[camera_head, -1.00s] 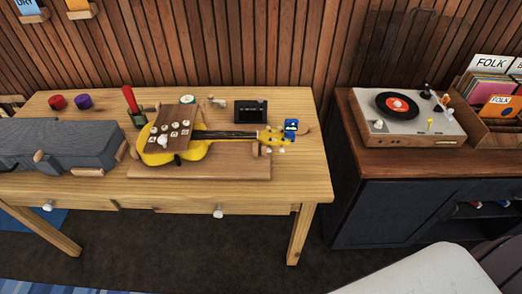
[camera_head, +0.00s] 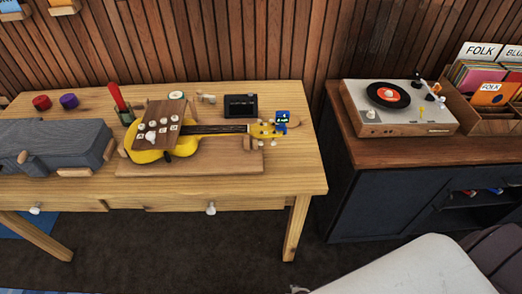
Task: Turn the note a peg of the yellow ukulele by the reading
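The yellow ukulele (camera_head: 182,147) lies on a wooden board (camera_head: 200,169) on the table, its neck pointing right. A blue clip-on tuner (camera_head: 281,121) stands at its headstock; its reading is too small to make out. Small pale tuning pegs (camera_head: 272,143) show at the headstock's near edge, and I cannot tell which is the note A peg. A brown panel (camera_head: 152,136) with several white round pieces covers part of the ukulele body.
A dark screen device (camera_head: 240,106) stands behind the neck on the wooden table (camera_head: 305,178). A red-handled tool (camera_head: 116,96) stands behind the body, and a grey case (camera_head: 62,150) lies left. A record player (camera_head: 397,107) stands on the dark cabinet at right.

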